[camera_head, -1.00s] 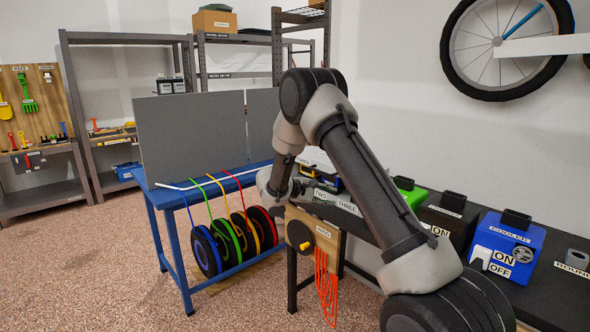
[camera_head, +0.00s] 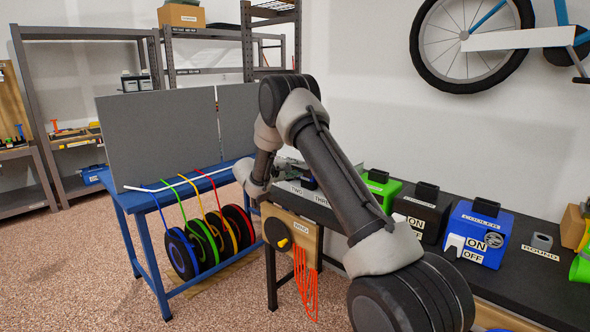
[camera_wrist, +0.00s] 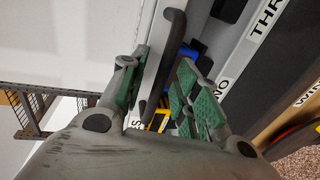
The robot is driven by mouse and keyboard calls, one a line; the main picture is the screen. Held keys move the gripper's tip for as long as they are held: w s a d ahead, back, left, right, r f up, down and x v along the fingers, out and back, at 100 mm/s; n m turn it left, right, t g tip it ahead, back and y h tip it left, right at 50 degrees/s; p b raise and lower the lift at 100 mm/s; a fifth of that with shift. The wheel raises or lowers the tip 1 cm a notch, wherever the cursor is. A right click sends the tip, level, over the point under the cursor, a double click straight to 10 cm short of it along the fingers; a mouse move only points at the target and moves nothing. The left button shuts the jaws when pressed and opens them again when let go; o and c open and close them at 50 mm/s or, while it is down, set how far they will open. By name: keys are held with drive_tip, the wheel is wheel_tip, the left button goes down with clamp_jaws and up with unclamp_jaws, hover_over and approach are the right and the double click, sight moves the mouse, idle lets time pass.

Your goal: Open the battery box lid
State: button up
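In the wrist view, a dark bar-like handle (camera_wrist: 170,55) runs along a pale, box-like edge (camera_wrist: 150,55); I cannot tell for sure whether this is the battery box lid. My gripper (camera_wrist: 163,88) is open, its green-padded fingers on either side of the handle's lower end. I cannot tell whether either finger touches it. Blue and yellow parts (camera_wrist: 157,121) show beyond, between the fingers. In the head view my gripper (camera_head: 290,172) is over the far end of the black bench, largely hidden by my arm, and no lid can be made out there.
The black bench (camera_head: 520,262) carries a green box (camera_head: 380,188), a black box (camera_head: 420,215) and a blue cooler box (camera_head: 478,235). A blue table (camera_head: 135,198) with grey panels and coloured reels stands left. Orange cords (camera_head: 305,285) hang at the bench's end. Floor at left is clear.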

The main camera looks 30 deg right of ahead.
drive_tip(key=shift+d, duration=0.15)
clamp_jaws()
